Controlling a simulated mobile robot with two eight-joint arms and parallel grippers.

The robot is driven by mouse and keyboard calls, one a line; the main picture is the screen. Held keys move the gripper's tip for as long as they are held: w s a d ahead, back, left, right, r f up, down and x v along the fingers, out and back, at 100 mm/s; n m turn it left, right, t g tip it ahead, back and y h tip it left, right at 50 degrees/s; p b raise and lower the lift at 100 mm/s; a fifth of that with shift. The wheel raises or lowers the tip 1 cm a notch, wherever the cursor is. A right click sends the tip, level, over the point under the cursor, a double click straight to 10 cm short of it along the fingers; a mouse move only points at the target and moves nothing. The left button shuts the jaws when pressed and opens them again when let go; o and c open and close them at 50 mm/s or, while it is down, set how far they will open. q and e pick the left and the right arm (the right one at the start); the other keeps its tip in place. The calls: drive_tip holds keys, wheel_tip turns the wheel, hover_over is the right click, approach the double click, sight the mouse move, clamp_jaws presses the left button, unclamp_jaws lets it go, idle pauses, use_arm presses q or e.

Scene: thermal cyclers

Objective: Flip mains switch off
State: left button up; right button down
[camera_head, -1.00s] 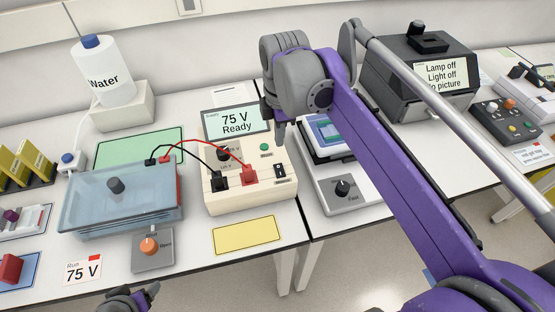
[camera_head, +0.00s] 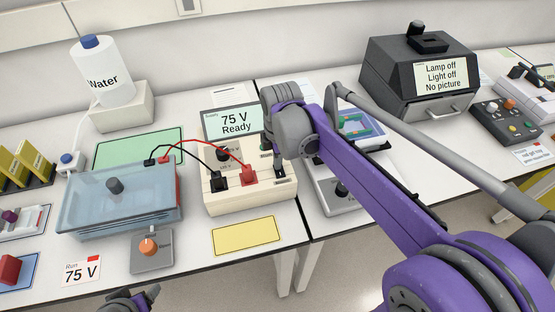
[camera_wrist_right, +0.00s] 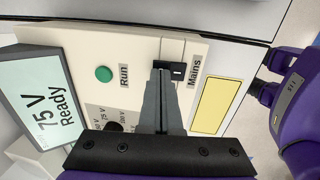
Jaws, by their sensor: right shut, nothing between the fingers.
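The mains switch (camera_wrist_right: 178,71) is a small black rocker with a white mark, beside the word "Mains" on the cream power supply (camera_head: 232,200). The supply's screen (camera_head: 234,122) reads "75 V Ready". My right gripper (camera_wrist_right: 163,74) is shut and empty, its fingertips at the switch's edge. I cannot tell whether they touch it. In the head view the right gripper (camera_head: 279,170) hides part of the switch area. My left gripper (camera_head: 137,298) shows only partly at the bottom edge, and its opening is unclear.
Black and red leads (camera_head: 213,146) run from the supply to a blue-lidded tank (camera_head: 120,200). A green Run button (camera_wrist_right: 103,74) sits near the switch. A grey device (camera_head: 335,198) stands close on the right. A yellow card (camera_head: 244,235) lies in front.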

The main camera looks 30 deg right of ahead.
drive_tip(key=shift+w+f, duration=0.1)
drive_tip(key=shift+f, duration=0.15)
drive_tip(key=shift+s, duration=0.2)
drive_tip(key=shift+s+a, duration=0.1)
drive_tip(key=shift+s, duration=0.2)
drive_tip(key=shift+s+a+r, duration=0.1)
drive_tip(key=shift+s+r, duration=0.05)
drive_tip(key=shift+s, duration=0.3)
drive_tip(key=shift+w, duration=0.15)
